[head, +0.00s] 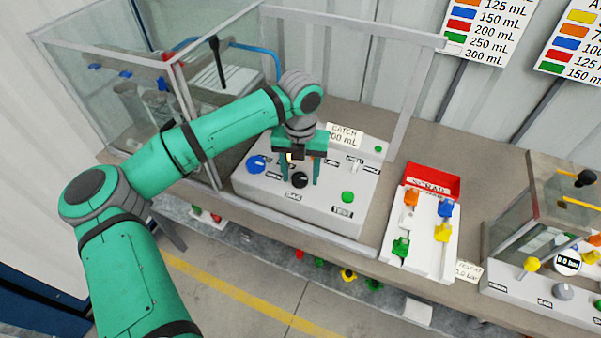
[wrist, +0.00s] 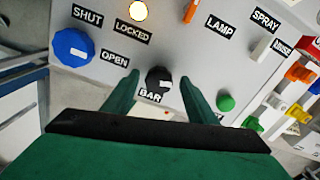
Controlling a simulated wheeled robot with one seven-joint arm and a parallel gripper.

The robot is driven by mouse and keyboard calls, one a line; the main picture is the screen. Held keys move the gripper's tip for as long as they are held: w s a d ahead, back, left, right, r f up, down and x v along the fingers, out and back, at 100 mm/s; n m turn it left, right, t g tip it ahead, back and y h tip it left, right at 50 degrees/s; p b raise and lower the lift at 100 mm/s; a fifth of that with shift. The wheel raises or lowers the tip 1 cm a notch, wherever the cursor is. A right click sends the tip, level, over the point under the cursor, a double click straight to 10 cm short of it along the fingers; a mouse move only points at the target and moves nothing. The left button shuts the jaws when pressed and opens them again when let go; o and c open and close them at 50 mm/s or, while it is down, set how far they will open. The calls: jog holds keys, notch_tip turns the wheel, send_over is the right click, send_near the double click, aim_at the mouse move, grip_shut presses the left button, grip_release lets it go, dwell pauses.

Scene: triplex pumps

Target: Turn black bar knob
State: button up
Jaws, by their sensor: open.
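The black bar knob (wrist: 158,80) sits on the white control panel above a label reading BAR. It also shows in the head view (head: 300,180), between my gripper's fingers. My gripper (wrist: 158,82) is open, with one green finger on each side of the knob. Gaps show between the fingers and the knob, so they look apart from it. In the head view my gripper (head: 302,183) points down at the panel (head: 325,215). I cannot tell the exact height of the fingertips over the panel.
A blue knob (wrist: 72,47) is left of the black knob, and a green button (wrist: 226,103) is right of it. A lit lamp (wrist: 138,10) and an orange switch (wrist: 191,11) are above. A glass enclosure (head: 120,90) stands left, and a tray of colored parts (head: 425,230) right.

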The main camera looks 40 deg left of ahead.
jog(key=c, duration=0.6)
jog(key=shift+s, duration=0.15)
jog(key=c, duration=0.5)
jog(key=shift+o, duration=0.2)
jog(key=shift+m, duration=0.3)
jog(key=m, duration=0.4)
jog(key=shift+s+m, duration=0.1)
jog(key=shift+m, duration=0.2)
jog(key=m, duration=0.4)
jog(key=shift+m, duration=0.3)
jog(key=m, duration=0.5)
jog(key=shift+m, duration=2.4)
